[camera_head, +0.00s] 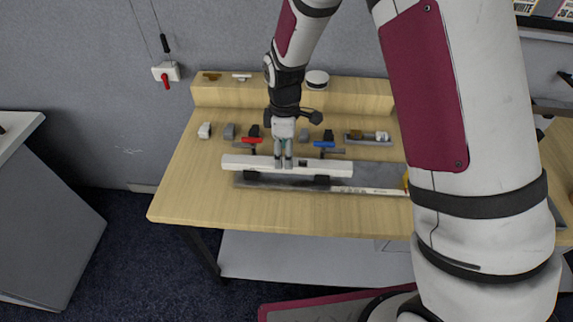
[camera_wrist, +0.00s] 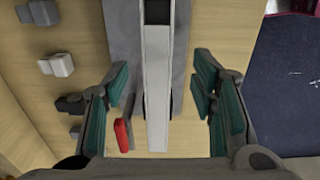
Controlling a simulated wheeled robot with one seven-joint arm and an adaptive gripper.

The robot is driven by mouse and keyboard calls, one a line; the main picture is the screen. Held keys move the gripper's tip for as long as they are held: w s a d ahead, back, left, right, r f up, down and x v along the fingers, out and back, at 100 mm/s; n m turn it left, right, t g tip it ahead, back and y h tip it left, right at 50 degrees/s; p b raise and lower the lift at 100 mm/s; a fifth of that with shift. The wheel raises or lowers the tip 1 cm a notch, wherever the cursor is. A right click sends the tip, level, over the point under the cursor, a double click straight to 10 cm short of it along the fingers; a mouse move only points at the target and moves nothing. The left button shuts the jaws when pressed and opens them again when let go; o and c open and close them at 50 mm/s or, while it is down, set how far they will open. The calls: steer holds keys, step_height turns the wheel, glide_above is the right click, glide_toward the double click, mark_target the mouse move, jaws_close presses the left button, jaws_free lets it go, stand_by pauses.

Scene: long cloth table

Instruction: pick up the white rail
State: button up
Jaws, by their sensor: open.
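The white rail (camera_head: 240,162) is a long, narrow bar with a dark patch on it. It lies lengthwise near the front of the wooden table, over a grey plate (camera_head: 366,173). In the wrist view the white rail (camera_wrist: 157,95) runs from the top edge down the middle. My gripper (camera_head: 283,164) is over the rail, left of the dark patch. In the wrist view my gripper (camera_wrist: 161,75) is open, with teal-padded fingers on both sides of the rail and visible gaps to each. Nothing is held. How deep the fingertips reach is hard to tell.
A red-handled tool (camera_head: 252,140) and a blue-handled tool (camera_head: 324,144) lie just behind the rail. The red handle (camera_wrist: 122,135) is close to the left finger. Small grey blocks (camera_head: 229,131) and a tray (camera_head: 368,141) stand further back. The table's front left is clear.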

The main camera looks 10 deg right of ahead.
steer(key=shift+w+d+f+p, duration=0.15)
steer(key=shift+f+p, duration=0.4)
steer(key=shift+f, duration=1.8)
jaws_close()
